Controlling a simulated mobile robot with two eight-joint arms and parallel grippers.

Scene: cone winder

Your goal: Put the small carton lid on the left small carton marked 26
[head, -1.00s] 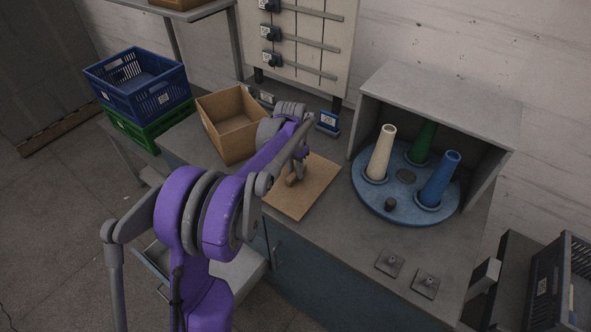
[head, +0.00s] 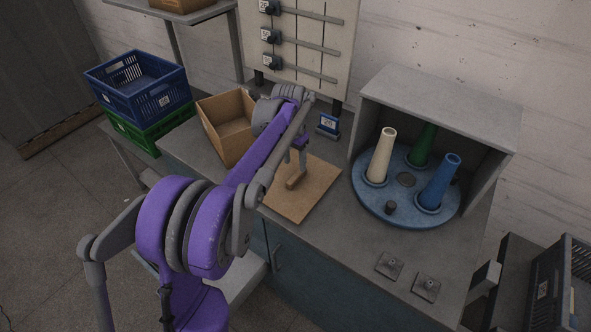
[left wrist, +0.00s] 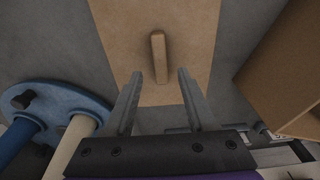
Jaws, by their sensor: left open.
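The small carton lid (head: 312,192) is a flat tan board with a raised bar handle (head: 296,180); it lies on the worktop. In the left wrist view the lid (left wrist: 195,30) and its bar (left wrist: 158,57) are straight ahead. My left gripper (head: 299,163) is open and empty above the lid. In the left wrist view its fingertips (left wrist: 158,74) are spread to either side of the bar's line, apart from it. An open, empty-looking brown carton (head: 232,142) stands left of the lid, and its side shows in the left wrist view (left wrist: 280,60). I can read no number on it.
A blue turntable (head: 400,205) with cream, green and blue cones sits right of the lid under a grey hood (head: 440,95). A small blue label stand (head: 328,125) is behind the lid. Blue (head: 120,97) and green crates are at the left. The front right worktop holds two small plates.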

